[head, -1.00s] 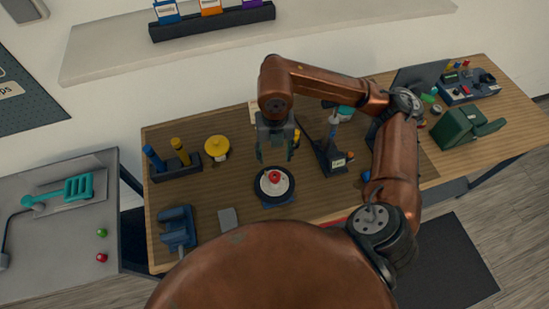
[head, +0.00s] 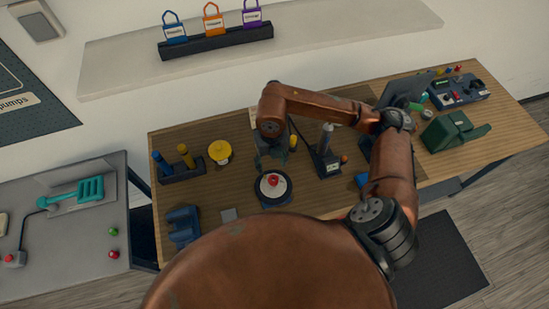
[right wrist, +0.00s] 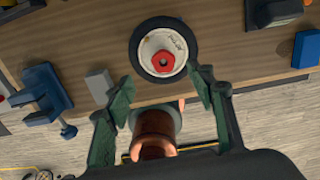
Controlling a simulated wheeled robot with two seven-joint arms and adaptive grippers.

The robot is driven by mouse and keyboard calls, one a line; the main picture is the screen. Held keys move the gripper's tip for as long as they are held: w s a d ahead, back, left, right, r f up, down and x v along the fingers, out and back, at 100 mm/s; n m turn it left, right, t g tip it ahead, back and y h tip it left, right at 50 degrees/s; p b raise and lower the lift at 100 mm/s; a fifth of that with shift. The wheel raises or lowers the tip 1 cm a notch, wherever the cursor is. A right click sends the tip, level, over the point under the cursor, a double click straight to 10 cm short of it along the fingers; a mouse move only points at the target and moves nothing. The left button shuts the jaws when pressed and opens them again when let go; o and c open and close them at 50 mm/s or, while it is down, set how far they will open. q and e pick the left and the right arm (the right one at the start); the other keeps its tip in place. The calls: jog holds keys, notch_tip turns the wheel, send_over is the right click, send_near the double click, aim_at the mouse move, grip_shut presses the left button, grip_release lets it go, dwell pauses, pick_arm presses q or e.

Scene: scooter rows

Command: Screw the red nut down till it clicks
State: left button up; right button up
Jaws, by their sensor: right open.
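The red nut (head: 273,180) sits at the middle of a white round hub (head: 264,188) with a dark ring around it, on the wooden bench. In the right wrist view the red nut (right wrist: 164,61) shows a hexagonal shape with a hole in its middle, on the white hub (right wrist: 150,45). My right gripper (head: 272,162) is just behind the hub in the head view, with its fingers pointing down. In the right wrist view its green fingers (right wrist: 160,86) are spread wide, apart from the nut, with nothing between them. My left gripper is not in view.
A dark block with upright handles (head: 180,170) and a yellow knob (head: 219,151) stand left of the hub. A blue clamp (head: 183,227) and a grey block (head: 229,215) are at the front left. A dark stand (head: 326,160) rises close to the right of my gripper.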

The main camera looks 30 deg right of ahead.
aim_at(273, 180)
pick_arm(q)
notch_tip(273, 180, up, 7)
jog(key=p, duration=0.5)
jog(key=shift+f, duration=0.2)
pick_arm(e)
jog(key=shift+s+f, duration=0.15)
jog(key=shift+f, duration=1.5)
jog(key=shift+s+f, duration=0.15)
jog(key=shift+f, duration=1.45)
jog(key=shift+s+f, duration=0.15)
jog(key=shift+f, duration=1.5)
jog(key=shift+c, duration=0.3)
